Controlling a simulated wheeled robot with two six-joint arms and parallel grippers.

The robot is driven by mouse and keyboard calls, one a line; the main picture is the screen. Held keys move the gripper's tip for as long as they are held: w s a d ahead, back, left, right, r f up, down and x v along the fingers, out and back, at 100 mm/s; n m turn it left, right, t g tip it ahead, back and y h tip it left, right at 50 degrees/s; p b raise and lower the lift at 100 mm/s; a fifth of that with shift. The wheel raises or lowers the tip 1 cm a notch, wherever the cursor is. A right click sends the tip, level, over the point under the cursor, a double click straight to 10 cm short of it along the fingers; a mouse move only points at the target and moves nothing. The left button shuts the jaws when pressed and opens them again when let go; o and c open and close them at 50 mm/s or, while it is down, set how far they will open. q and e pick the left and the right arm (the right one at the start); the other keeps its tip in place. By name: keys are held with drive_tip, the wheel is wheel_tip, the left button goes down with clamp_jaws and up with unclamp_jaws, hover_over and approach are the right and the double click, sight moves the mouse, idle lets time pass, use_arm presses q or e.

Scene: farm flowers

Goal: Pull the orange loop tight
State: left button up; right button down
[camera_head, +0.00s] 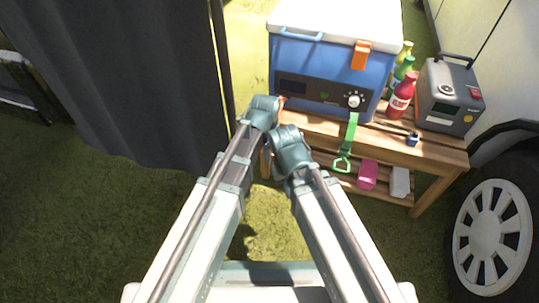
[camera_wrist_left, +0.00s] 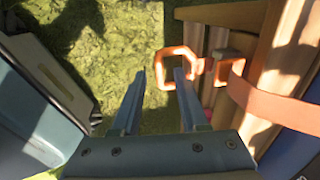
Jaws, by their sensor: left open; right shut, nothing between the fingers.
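The orange loop (camera_wrist_left: 178,50) is an open ring at the end of an orange strap (camera_wrist_left: 268,106), beside the wooden table in the left wrist view. My left gripper (camera_wrist_left: 160,74) is open. Its fingers point at the loop, and the right fingertip overlaps the ring in the picture. I cannot tell whether they touch. In the head view my left gripper (camera_head: 264,110) is at the table's left end, beside the blue cooler (camera_head: 315,72); its fingers are hidden. My right gripper (camera_head: 290,150) is just below it, shut, its fingers hidden behind its wrist.
A green strap with a loop handle (camera_head: 343,165) hangs off the table's front (camera_head: 425,153). Bottles, including a red one (camera_head: 400,98), and a grey machine (camera_head: 450,98) stand to the right. A dark curtain (camera_head: 120,75) is on the left. A vehicle wheel (camera_head: 490,235) is at right.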

use_arm(q)
clamp_jaws()
idle(1.4)
